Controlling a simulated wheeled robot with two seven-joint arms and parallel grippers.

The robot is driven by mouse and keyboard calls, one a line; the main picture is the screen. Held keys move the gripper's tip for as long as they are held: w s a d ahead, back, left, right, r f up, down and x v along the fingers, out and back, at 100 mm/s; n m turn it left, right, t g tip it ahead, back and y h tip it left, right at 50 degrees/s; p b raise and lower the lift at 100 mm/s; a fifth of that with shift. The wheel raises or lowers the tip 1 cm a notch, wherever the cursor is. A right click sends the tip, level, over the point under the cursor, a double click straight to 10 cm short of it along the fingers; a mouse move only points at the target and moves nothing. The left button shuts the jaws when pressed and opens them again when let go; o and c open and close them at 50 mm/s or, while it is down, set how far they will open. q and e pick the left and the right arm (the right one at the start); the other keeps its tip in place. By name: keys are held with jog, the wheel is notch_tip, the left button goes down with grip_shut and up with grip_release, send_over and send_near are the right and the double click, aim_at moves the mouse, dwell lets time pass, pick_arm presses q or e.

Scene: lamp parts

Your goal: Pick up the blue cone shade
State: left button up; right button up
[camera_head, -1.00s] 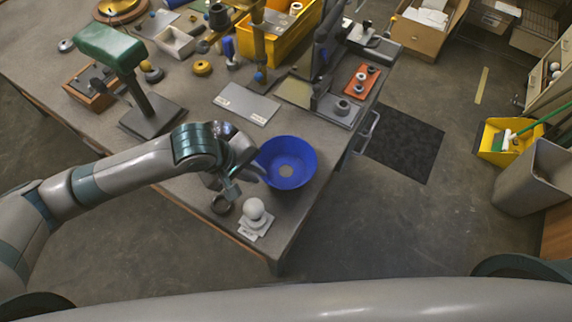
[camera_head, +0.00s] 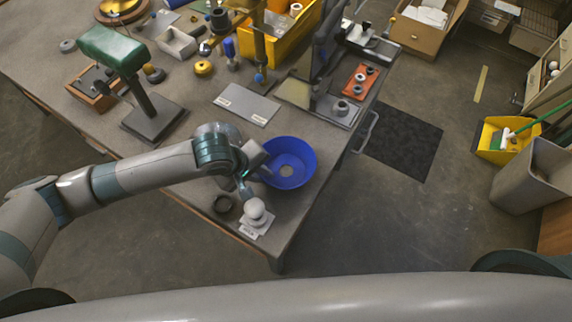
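The blue cone shade (camera_head: 296,153) lies wide side up on the workbench, near its right edge, with a pale round spot at its bottom. My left gripper (camera_head: 256,178) is at the left rim of the shade. Its fingers are small and partly hidden by the wrist, so I cannot tell whether they are open, shut or touching the rim. My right gripper is not in view.
A white bulb on a small base (camera_head: 256,215) and a dark ring (camera_head: 223,204) stand just in front of the gripper. A grey plate (camera_head: 247,104) lies behind the shade. A green-topped lamp (camera_head: 112,50) stands at left.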

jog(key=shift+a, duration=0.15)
pick_arm(q)
grip_shut()
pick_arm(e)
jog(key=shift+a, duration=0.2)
